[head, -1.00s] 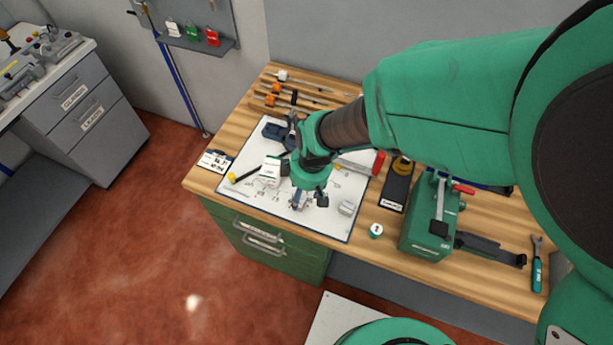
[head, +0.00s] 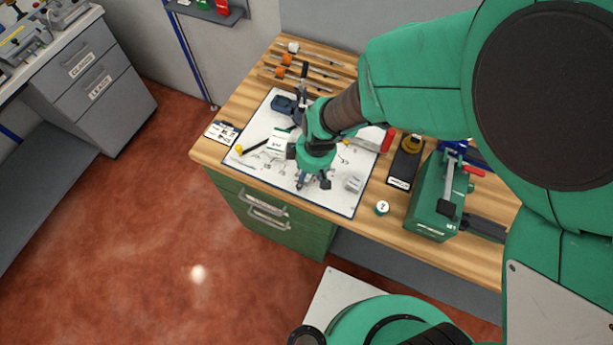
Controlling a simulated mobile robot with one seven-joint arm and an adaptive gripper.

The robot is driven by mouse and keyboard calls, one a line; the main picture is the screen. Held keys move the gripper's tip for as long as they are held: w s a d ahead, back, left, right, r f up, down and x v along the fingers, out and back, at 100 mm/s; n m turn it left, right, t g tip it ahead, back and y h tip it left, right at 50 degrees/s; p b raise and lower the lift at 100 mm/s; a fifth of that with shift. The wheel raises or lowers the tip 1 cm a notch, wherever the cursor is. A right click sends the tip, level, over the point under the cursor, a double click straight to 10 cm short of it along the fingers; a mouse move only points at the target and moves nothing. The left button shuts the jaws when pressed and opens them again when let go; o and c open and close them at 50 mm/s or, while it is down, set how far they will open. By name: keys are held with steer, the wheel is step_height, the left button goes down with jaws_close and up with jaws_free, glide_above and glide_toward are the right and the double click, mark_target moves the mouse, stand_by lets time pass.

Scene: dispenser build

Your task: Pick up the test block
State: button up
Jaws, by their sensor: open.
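My gripper (head: 309,179) points down over the white mat (head: 338,205) on the wooden bench, seen from above. Its jaws are open. A small grey-blue piece shows just below and between the fingers, partly hidden by them; I cannot tell what it is or whether the fingers touch it. A small pale grey block (head: 353,184) sits on the mat to the right of my gripper, near the mat's right edge, apart from the fingers. No label shows which piece is the test block.
A green press-like device (head: 433,200) stands on the bench at right, beside a black tray (head: 404,163) and a small round white-topped container (head: 382,208). A yellow-ended black tool (head: 252,147) lies on the mat's left. Orange-handled tools lie behind.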

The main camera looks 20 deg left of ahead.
stand_by(0.5)
jaws_close()
steer(key=shift+r, duration=0.2)
steer(key=shift+r, duration=0.6)
step_height(320, 180, up, 2)
steer(key=shift+r+p, duration=0.1)
steer(key=shift+p, duration=0.25)
steer(key=s+d+r, duration=0.1)
steer(key=s+d, duration=1)
steer(key=shift+d+r+p, duration=0.15)
steer(key=shift+d+p, duration=0.1)
steer(key=shift+p, duration=0.15)
